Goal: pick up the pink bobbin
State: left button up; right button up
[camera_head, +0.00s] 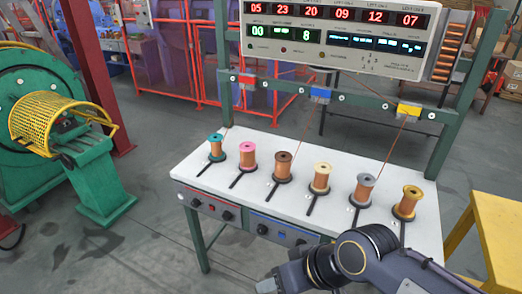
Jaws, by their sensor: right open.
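The pink bobbin (248,158) stands upright on the white table (235,200), second from the left in a row of bobbins. It has a pink top flange and copper-coloured wire on its body. A dark bar lies on the table in front of it. My right arm comes in from the lower right. My right gripper (268,285) shows only in small part at the bottom edge, below the table front and well away from the pink bobbin. Its fingertips cannot be made out. My left gripper is not in view.
A teal bobbin (216,149) stands left of the pink one, a brown bobbin (283,167) right of it, with more bobbins further right. A green frame with a display panel (340,35) rises behind. A green machine (40,120) stands left, a yellow table (497,235) right.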

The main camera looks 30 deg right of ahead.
aim_at(247, 156)
jog(key=z, duration=0.95)
jog(key=i+j+z, duration=0.1)
jog(key=i+j, duration=0.35)
